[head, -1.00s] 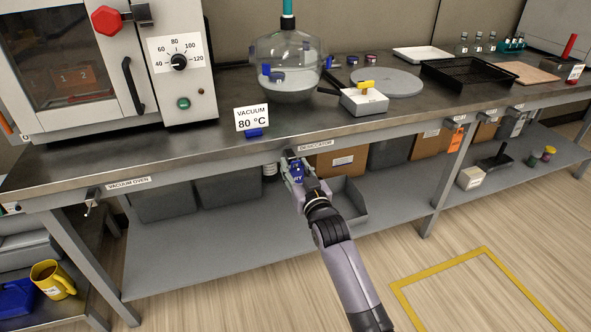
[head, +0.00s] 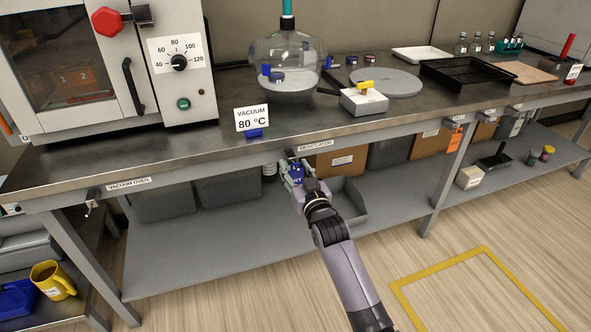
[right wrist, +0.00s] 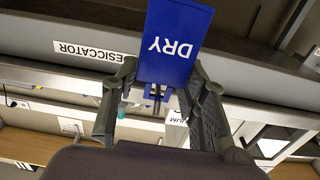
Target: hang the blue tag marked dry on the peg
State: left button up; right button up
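The blue tag marked DRY (right wrist: 172,45) shows its face in the right wrist view, upside down there. It also shows small in the head view (head: 297,176), just below the bench's front edge by the DESICCATOR label (head: 315,146). My right gripper (head: 298,166) is at the tag. Its fingers (right wrist: 160,88) stand apart, one on either side of the tag's end, and look open. Small pale and blue parts show between them. The peg at this label is hidden, so I cannot tell for certain whether the tag hangs on it. My left gripper is out of view.
Another peg (head: 90,206) is on the bench front by the VACUUM OVEN label (head: 129,184). A blue-footed VACUUM 80 °C sign (head: 252,118) stands on the bench above. Grey bins (head: 228,189) and a cardboard box (head: 340,161) sit on the lower shelf. The floor in front is clear.

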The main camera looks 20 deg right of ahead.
jog(key=o, duration=0.4)
jog(key=shift+c, duration=0.2)
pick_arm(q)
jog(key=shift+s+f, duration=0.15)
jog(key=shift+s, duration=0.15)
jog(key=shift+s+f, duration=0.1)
pick_arm(e)
jog(key=shift+s, duration=0.15)
